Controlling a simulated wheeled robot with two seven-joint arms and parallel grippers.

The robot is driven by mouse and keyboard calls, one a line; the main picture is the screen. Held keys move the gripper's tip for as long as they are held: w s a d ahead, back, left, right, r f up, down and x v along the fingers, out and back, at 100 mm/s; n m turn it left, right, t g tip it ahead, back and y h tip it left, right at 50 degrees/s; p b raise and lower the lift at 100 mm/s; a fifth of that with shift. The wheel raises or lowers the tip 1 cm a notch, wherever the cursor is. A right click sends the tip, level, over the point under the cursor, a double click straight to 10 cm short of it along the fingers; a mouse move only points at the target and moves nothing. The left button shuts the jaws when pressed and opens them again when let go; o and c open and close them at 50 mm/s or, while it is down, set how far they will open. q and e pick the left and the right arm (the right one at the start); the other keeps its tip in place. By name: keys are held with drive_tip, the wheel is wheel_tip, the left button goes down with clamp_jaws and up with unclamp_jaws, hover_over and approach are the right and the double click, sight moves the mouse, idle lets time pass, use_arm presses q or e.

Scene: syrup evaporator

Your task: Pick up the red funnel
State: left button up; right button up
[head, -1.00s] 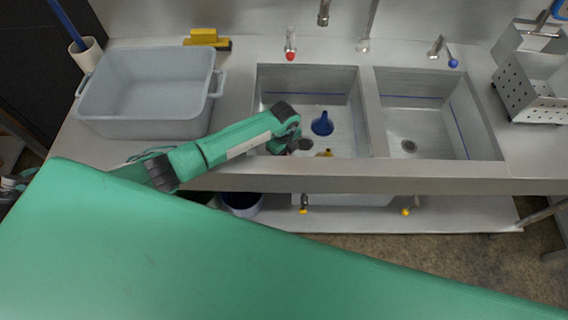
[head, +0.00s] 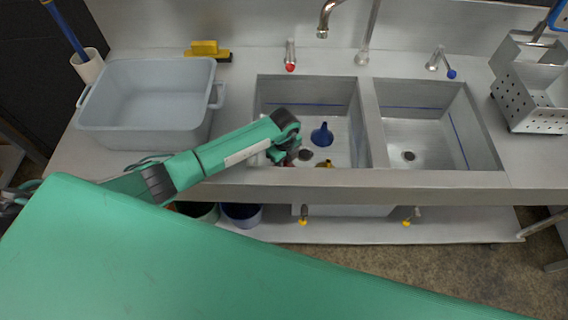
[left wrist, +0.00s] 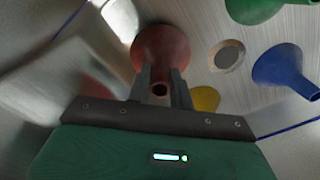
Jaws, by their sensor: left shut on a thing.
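The red funnel (left wrist: 160,45) is between the fingers of my left gripper (left wrist: 162,80) in the left wrist view, with its narrow spout toward the camera. The gripper is shut on it. In the head view my left gripper (head: 284,155) reaches down into the left sink basin, and most of the red funnel is hidden behind the arm. Only a speck of red shows beside the fingers. I cannot tell whether the funnel still touches the basin floor. My right gripper is not in view.
A blue funnel (head: 322,134) and a yellow funnel (head: 325,163) lie close by in the left basin. A green funnel (left wrist: 250,8) shows in the left wrist view. A grey tub (head: 150,137) stands left of the sink. The right basin (head: 425,135) is empty.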

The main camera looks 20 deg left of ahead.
use_arm(q)
wheel_tip(320, 180, up, 18)
drive_tip(key=b, duration=0.3)
drive_tip(key=shift+r, duration=0.2)
drive_tip(key=shift+r, duration=0.1)
wheel_tip(320, 180, up, 8)
drive_tip(key=p, duration=0.5)
drive_tip(key=shift+m, duration=0.3)
